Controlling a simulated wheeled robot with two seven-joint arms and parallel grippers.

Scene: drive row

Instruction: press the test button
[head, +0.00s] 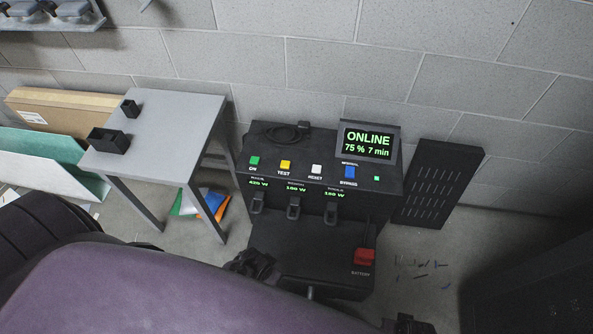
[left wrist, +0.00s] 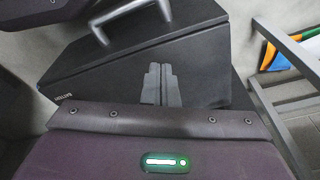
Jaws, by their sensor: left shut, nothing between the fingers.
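The yellow TEST button (head: 285,165) is on the sloped top panel of a black power unit (head: 300,240) in the head view. It sits between a green ON button (head: 254,161) and a white RESET button (head: 316,169); a blue BYPASS button (head: 349,172) is further right. My left gripper (head: 250,263) appears as a dark shape low at the unit's front left, well below the buttons and apart from them. In the left wrist view its grey fingers (left wrist: 160,72) are together and empty, over a black surface.
A screen (head: 367,143) on the unit reads ONLINE, 75 %, 7 min. A red battery plug (head: 364,257) is at the lower right. A grey table (head: 165,125) stands left, and a slotted black panel (head: 440,185) leans at the wall. A metal handle (left wrist: 130,17) shows in the wrist view.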

